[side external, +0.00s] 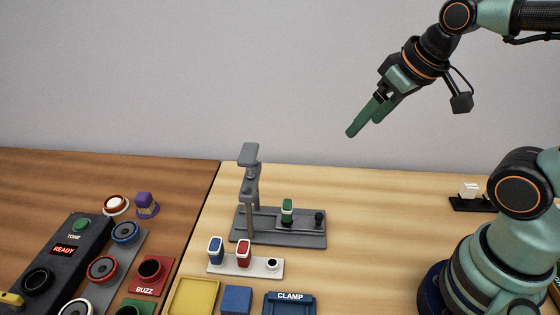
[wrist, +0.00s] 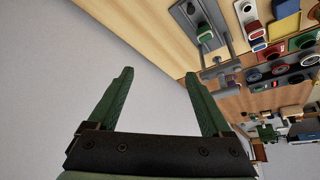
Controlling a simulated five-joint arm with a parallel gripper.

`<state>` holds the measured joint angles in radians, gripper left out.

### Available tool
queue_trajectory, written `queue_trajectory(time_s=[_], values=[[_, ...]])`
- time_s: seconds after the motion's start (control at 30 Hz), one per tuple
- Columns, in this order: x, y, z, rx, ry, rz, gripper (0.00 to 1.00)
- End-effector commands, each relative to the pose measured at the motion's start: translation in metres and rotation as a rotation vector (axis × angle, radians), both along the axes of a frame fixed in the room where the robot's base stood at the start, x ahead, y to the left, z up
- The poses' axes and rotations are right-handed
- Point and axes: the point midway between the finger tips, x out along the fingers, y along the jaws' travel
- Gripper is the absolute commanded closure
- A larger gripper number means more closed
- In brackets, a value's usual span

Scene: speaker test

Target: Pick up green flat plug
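The green flat plug (side external: 287,207), green with a white band, stands upright on a grey test fixture (side external: 310,239) with a tall post at its left. In the wrist view the green plug (wrist: 204,31) shows near the top, on the grey fixture (wrist: 181,12). My gripper (side external: 362,127) is high above the table, up and to the right of the plug, well apart from it. In the wrist view my gripper (wrist: 158,72) has its two green fingers spread wide with nothing between them.
A white holder (side external: 221,269) with a blue plug (side external: 215,250) and a red plug (side external: 243,252) stands in front of the fixture. A yellow tray (side external: 193,298), blue block (side external: 236,299) and CLAMP tray (side external: 290,303) are nearer.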

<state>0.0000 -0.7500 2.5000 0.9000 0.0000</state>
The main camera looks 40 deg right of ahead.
Motion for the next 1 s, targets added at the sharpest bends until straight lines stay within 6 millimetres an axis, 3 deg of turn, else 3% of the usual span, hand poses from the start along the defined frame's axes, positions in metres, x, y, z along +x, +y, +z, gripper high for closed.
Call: queue_trajectory(time_s=[0.27,0.43,0.67,1.0], values=[[0.001,0.001,0.000,-0.002,0.004,0.007,0.18],[0.012,0.012,-0.003,-0.026,0.064,0.089,0.18],[0.043,0.045,-0.019,-0.091,0.214,0.325,0.18],[0.079,0.100,-0.069,-0.172,0.411,0.666,0.18]])
